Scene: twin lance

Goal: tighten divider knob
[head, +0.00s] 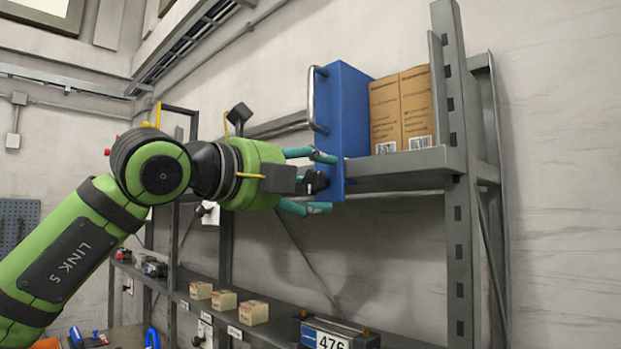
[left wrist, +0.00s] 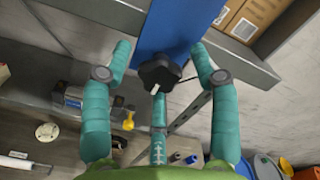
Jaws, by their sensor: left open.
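The blue divider (head: 346,115) stands upright at the end of the upper shelf, with a silver handle (head: 312,100) on its left edge. Its black lobed knob (head: 316,182) is at the lower part, and it also shows in the left wrist view (left wrist: 159,74). My left gripper (head: 327,182) has teal fingers spread above and below the knob. In the left wrist view the gripper (left wrist: 160,58) is open, with a finger on each side of the knob and a third below. Gaps show at both sides; contact with the third finger is unclear. My right gripper is out of view.
Brown boxes (head: 400,108) stand right of the divider on the upper shelf (head: 400,166). The lower shelf (head: 275,317) holds small boxes (head: 253,312) and a device labelled 476 (head: 337,334). A grey upright post (head: 459,220) stands at the right.

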